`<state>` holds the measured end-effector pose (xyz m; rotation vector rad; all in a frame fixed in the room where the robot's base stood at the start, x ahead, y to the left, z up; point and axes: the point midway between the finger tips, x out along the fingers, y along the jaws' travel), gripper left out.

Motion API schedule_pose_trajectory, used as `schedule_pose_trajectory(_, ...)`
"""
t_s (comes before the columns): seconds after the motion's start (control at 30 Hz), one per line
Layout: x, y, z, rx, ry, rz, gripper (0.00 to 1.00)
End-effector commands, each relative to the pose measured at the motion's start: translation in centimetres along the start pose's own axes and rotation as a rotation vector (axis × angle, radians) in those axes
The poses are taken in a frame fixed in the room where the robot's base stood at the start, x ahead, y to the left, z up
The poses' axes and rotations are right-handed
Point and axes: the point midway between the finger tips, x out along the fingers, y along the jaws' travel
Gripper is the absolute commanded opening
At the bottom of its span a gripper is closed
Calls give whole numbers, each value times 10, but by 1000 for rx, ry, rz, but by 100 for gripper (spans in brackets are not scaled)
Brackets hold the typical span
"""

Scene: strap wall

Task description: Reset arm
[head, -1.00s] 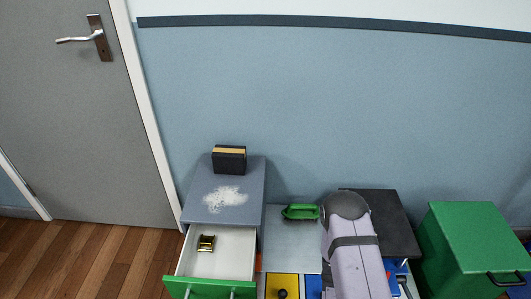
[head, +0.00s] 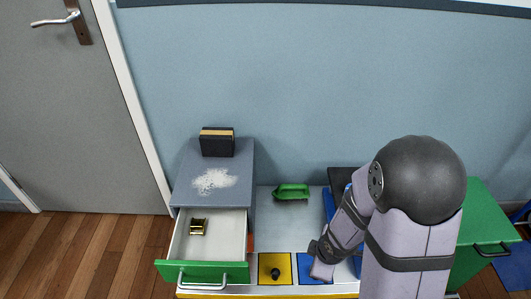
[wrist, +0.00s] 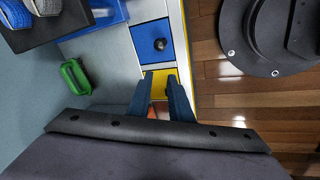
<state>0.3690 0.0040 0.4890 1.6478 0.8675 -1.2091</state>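My gripper (wrist: 160,84) shows in the wrist view with its two dark blue fingers apart. Nothing is seen held between them. They are over the yellow panel (wrist: 157,80) of the low bench; I cannot tell the height. In the head view my arm is bent at the right, its wrist low near the blue panel (head: 312,266), and the fingers are hidden. The yellow panel (head: 274,268) with a black knob lies left of the wrist.
The grey cabinet (head: 187,193) bears white powder and a dark block (head: 217,142). A green handled object (head: 291,191) lies at the back. A green box (head: 490,215) stands right. The wall above is clear.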

Motion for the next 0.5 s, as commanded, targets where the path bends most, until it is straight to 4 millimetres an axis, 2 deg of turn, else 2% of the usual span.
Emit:
schedule_pose_trajectory(0.03, -22, 8, 8, 138, -45, 10, 18)
schedule_pose_trajectory(0.2, -74, -1, 27, 593, -162, -18, 18)
schedule_pose_trajectory(0.33, -104, -16, 28, 856, -209, -55, 18)
schedule_pose_trajectory(0.5, -140, -39, 20, 1137, -250, -120, 18)
